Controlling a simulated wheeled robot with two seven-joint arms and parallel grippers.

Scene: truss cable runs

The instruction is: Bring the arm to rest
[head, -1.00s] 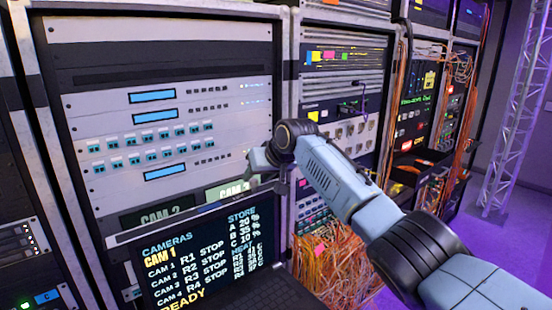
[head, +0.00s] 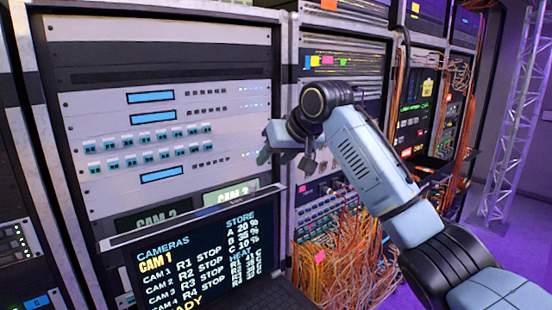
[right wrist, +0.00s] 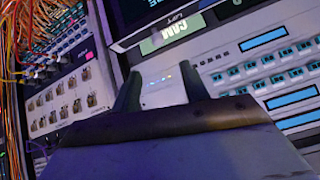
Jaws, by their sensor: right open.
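My right arm (head: 375,165) comes in from the lower right in the head view, pale blue with black joints. Its gripper (head: 284,160) hangs in front of the rack, near the right edge of the panel with rows of small teal buttons. In the right wrist view the two dark fingers (right wrist: 160,88) stand apart with nothing between them, and the rack face shows beyond. The gripper is open and empty. My left gripper is not in view.
A laptop-like screen (head: 205,255) with camera text stands below and left of the gripper. Orange cables (head: 335,275) hang in a tangle below the arm. A cable-filled rack (head: 415,100) and a metal truss (head: 512,130) stand at the right.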

